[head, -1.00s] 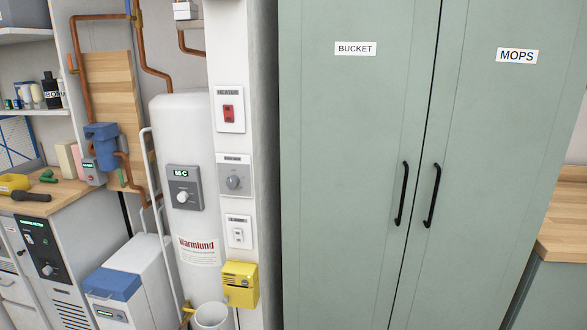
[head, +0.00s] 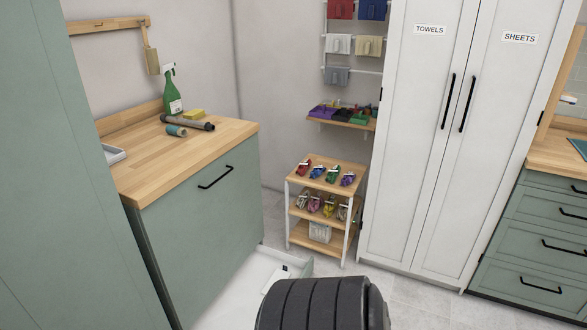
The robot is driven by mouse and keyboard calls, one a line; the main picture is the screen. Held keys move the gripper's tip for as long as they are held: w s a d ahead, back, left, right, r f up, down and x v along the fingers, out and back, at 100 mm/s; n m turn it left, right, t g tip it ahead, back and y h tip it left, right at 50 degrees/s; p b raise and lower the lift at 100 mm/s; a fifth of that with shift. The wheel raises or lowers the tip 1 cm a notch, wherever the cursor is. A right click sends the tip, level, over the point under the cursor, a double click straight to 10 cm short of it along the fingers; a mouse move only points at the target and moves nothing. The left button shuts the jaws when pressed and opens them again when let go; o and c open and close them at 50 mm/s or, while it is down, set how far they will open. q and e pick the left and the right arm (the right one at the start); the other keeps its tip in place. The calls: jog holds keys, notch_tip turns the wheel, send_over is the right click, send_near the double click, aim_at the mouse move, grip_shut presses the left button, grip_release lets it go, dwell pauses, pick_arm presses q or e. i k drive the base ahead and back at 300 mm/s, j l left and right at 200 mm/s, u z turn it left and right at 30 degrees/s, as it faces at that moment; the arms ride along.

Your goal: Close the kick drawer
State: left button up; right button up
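The kick drawer (head: 251,289) stands open at floor level, pulled out from under the green base cabinet (head: 199,238) with the wooden top. The nearer part of the drawer is cut off by the frame and by a black ribbed part of mine. Neither gripper shows in the head view.
The wooden worktop (head: 190,152) holds a green spray bottle (head: 171,92), rolls and a yellow sponge. A small wooden shelf rack (head: 334,172) stands behind the drawer. A tall white towels and sheets cabinet (head: 425,190) is right of it. Pale floor (head: 420,302) is clear in front.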

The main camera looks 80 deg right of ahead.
aim_at(236, 306)
jog(key=z, duration=2.45)
